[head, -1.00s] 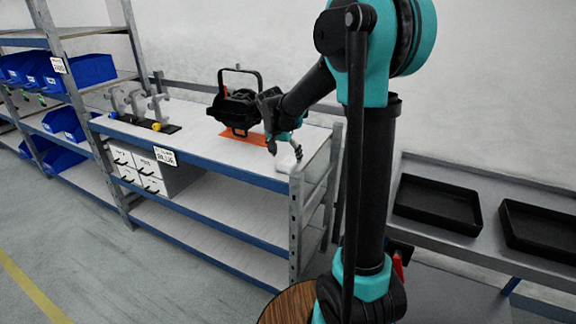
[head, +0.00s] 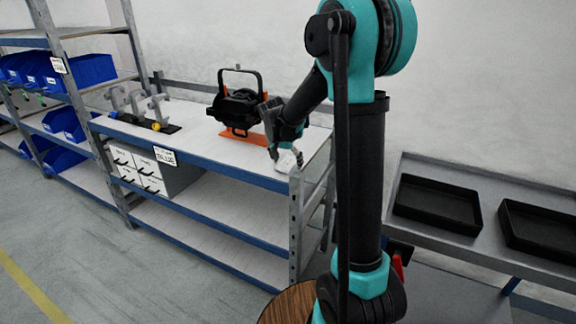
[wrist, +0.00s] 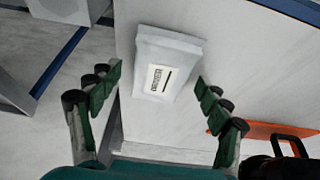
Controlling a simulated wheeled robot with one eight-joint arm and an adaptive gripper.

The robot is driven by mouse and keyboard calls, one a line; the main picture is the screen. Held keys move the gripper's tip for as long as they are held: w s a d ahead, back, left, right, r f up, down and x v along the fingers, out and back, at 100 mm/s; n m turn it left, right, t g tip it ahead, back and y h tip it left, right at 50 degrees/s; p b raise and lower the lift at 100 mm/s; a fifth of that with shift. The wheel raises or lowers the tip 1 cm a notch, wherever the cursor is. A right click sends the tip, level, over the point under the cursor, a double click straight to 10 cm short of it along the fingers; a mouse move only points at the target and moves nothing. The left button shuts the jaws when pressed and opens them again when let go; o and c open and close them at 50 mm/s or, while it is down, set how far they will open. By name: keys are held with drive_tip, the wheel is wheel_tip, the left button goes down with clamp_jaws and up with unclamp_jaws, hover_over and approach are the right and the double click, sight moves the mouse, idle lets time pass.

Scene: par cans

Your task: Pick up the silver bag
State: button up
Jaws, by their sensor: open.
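The silver bag (wrist: 168,62) is a pale grey block-shaped packet with a white label, lying on the white top of the workbench. In the wrist view it sits just beyond and between the fingertips of my gripper (wrist: 158,82), which is open with its green-padded fingers spread to either side. I see no contact between fingers and bag. In the head view my gripper (head: 274,140) is over the right end of the bench top, and the bag (head: 288,160) shows just below it, partly hidden by the gripper.
A black stage lamp (head: 238,106) on an orange plate (head: 240,134) stands left of my gripper. Grey clamps (head: 135,103) are farther left on the bench top (head: 195,135). Two black trays (head: 437,203) lie on a right-hand bench. Blue bins (head: 80,70) fill the left shelf.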

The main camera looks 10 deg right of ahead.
drive_tip(key=shift+c, duration=0.3)
drive_tip(key=c, duration=1.2)
